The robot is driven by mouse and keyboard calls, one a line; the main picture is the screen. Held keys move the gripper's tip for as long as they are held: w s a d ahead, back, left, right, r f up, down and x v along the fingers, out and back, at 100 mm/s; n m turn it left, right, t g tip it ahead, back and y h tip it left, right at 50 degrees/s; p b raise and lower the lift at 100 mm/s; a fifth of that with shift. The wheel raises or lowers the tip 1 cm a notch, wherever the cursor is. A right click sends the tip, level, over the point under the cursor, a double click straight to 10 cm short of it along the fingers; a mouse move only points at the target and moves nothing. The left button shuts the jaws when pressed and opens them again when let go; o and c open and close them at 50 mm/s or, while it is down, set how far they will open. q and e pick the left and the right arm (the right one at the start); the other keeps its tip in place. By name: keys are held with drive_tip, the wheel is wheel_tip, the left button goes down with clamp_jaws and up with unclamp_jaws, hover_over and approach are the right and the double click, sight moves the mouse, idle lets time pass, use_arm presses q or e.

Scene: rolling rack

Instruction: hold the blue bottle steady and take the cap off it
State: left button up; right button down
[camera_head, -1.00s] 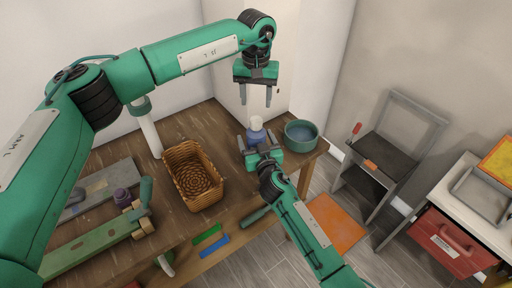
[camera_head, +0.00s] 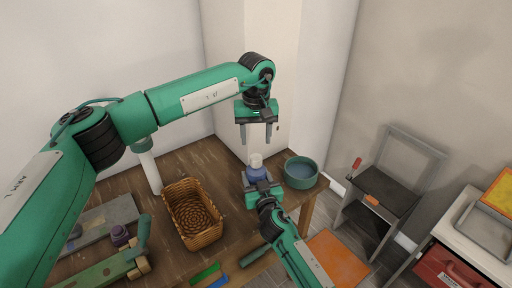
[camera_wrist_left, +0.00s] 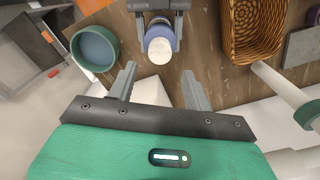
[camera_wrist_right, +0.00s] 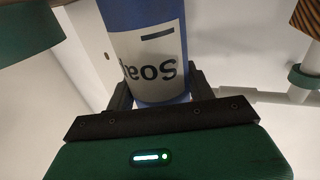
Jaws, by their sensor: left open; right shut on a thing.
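The blue bottle (camera_head: 257,174) stands upright at the right part of the wooden table, with a white cap (camera_head: 256,160) on top. In the right wrist view the bottle (camera_wrist_right: 146,50) shows a white label reading "Soap". My right gripper (camera_head: 262,187) is shut on the bottle's body from the near side. My left gripper (camera_head: 257,140) is open and empty above the bottle, fingers pointing down, apart from the cap. In the left wrist view the cap (camera_wrist_left: 160,50) lies ahead of the open fingers (camera_wrist_left: 160,88).
A green bowl (camera_head: 301,173) stands just right of the bottle, near the table edge. A wicker basket (camera_head: 193,214) is to the left. A white wall (camera_head: 250,80) rises behind.

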sight(256, 157)
use_arm(q)
drive_tip(key=shift+n, duration=0.8)
drive_tip(key=shift+f, duration=0.3)
wheel_tip(256, 157, down, 8)
drive_tip(key=shift+r, duration=0.25)
